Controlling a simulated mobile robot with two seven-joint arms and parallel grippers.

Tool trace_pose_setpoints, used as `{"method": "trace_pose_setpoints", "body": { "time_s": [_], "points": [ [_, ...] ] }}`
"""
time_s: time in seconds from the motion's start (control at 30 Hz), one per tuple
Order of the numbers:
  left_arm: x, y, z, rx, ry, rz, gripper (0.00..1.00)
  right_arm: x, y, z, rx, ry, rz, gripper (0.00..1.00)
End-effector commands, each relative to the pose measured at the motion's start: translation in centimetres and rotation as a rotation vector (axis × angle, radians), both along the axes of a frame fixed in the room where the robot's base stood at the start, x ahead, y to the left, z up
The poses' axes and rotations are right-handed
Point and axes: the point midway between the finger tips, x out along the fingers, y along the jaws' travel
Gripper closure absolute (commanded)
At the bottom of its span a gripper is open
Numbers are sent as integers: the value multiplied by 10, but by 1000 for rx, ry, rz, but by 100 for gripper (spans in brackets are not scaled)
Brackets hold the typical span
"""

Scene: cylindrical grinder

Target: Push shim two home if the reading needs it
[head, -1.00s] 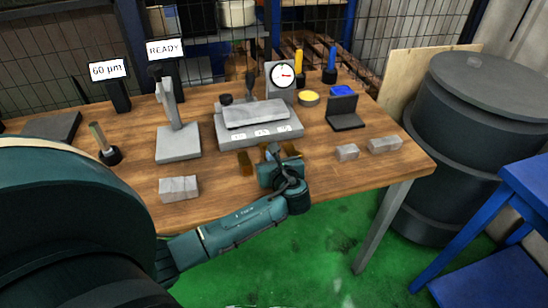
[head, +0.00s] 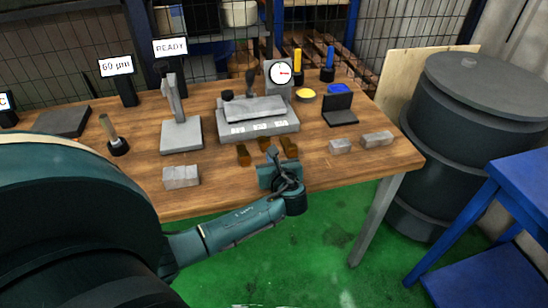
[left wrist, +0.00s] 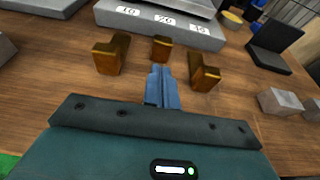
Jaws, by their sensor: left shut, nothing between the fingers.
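Three brass shims stand in a row on the table in front of the grey fixture (head: 262,127): left (left wrist: 111,54), middle (left wrist: 161,47) and right (left wrist: 204,73). The left (head: 242,155) and right (head: 289,148) ones also show in the head view. Numbered labels mark the fixture's front face; I cannot tell which shim is number two. My left gripper (left wrist: 161,84) is shut and empty, its tips just short of the middle shim and apart from it. A sign (head: 116,66) reads 60 µm. The dial gauge (head: 281,73) is too small to read. My right gripper is out of view.
A READY sign (head: 170,47) and a grey stand (head: 180,134) are left of the fixture. Loose grey blocks (head: 181,176) (head: 376,139) lie near the front edge. A black open case (head: 340,111) stands to the right. A dark barrel (head: 462,140) is beyond the table's right end.

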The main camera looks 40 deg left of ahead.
Motion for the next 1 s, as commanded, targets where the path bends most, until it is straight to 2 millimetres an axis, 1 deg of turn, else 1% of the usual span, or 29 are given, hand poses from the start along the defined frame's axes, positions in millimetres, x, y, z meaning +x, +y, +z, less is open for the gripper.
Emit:
{"method": "trace_pose_setpoints", "body": {
  "time_s": [0.03,0.1,0.3,0.4,0.6,1.0],
  "points": [
    [-10,-13,4,-4,0,-4,100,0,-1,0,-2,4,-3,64],
    [-21,-26,9,-5,0,-5,100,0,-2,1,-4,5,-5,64],
    [-46,-55,22,-4,0,-3,100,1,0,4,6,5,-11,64],
    [-54,-65,26,-3,0,-3,100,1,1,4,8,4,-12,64],
    [-61,-73,29,-1,0,-1,100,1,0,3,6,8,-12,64],
    [-62,-73,29,-1,0,-1,100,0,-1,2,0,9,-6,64]
  ]
}}
